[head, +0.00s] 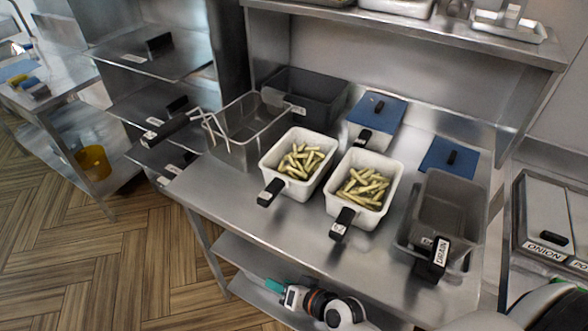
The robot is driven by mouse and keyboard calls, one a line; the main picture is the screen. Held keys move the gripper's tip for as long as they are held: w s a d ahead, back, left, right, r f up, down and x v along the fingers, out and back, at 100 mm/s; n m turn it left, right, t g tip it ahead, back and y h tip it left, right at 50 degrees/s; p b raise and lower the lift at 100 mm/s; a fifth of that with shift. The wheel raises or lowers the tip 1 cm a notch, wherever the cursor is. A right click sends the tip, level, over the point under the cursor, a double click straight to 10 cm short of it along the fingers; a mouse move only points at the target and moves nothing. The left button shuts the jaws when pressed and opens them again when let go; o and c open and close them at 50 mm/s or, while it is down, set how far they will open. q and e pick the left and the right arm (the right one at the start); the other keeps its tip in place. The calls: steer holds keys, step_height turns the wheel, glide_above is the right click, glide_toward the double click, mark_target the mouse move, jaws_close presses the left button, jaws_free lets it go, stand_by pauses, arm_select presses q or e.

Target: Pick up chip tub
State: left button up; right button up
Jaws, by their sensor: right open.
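Two white tubs of pale green-yellow chips stand side by side on the steel table. The left chip tub (273,154) has a black handle (270,192) toward the front. The right chip tub (335,184) has a labelled black handle (342,223), also toward the front. My right gripper (276,287) shows at the bottom, in front of the table and apart from both tubs. It is open, with a teal tip pointing left; its fingers show only small. My left gripper is out of view.
A wire fry basket (246,123) stands left of the tubs. A grey container labelled DRAIN (445,205) stands right of them. A shelf (400,30) overhangs the back. The table's front strip (300,225) is bare.

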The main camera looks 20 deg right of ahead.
mark_target(273, 186)
steer(key=w+r+m+t+y, duration=0.1)
steer(key=w+r+m+t, duration=0.1)
steer(key=r, duration=0.5)
steer(key=w+r+m+t, duration=0.2)
steer(key=r+m+t, duration=0.1)
steer(key=r, duration=0.5)
steer(key=w+d+m+h, duration=0.1)
steer(key=d+m, duration=0.1)
steer(key=w+d+m+t+h, duration=0.1)
steer(key=w+m+h, duration=0.1)
steer(key=m, duration=0.1)
steer(key=w+d+f+m+t+h, duration=0.1)
steer(key=d+m+h, duration=0.1)
steer(key=shift+w+d+f+m, duration=0.1)
steer(key=shift+w+d+m, duration=0.05)
steer(key=shift+d+m, duration=0.15)
steer(key=shift+h, duration=0.3)
steer(key=w+p, duration=0.1)
steer(key=w, duration=0.5)
steer(key=shift+w, duration=0.15)
steer(key=w, duration=0.5)
steer(key=shift+w+a+f, duration=0.15)
steer(key=shift+w+a, duration=0.05)
steer(key=shift+w, duration=0.15)
steer(key=shift+s, duration=0.15)
steer(key=shift+c, duration=1.1)
jaws_close()
